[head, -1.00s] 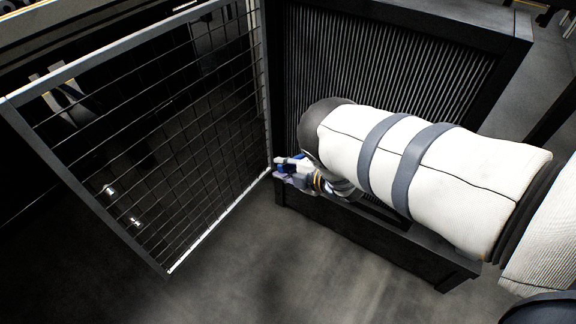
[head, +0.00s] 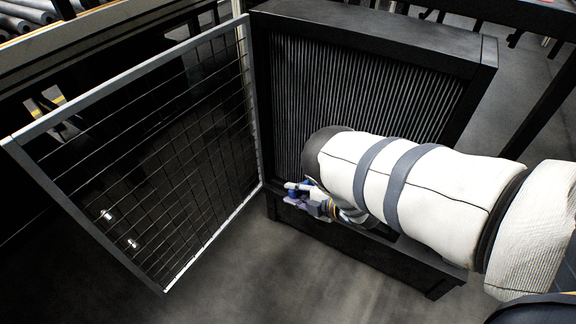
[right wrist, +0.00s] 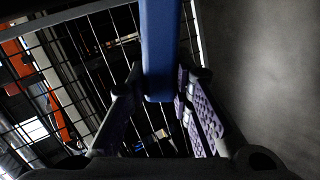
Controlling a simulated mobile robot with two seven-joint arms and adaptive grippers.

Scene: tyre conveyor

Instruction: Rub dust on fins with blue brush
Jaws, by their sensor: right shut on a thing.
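The dark vertical fins (head: 370,85) stand in a black upright frame, behind my right arm. My right gripper (head: 303,194) is in front of the lower left part of the fins, near the frame's bottom edge. It is shut on the blue brush (right wrist: 158,45), whose blue body shows between the purple-padded fingers in the right wrist view. In the head view only a small blue part shows at the fingers. The bristles are hidden, and I cannot tell if they touch the fins. My left gripper is not in view.
A wire-mesh door (head: 160,160) with a grey rim stands open at the left of the fin frame, close to my right gripper. The black frame (head: 440,42) borders the fins. Bare grey floor (head: 300,270) lies in front.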

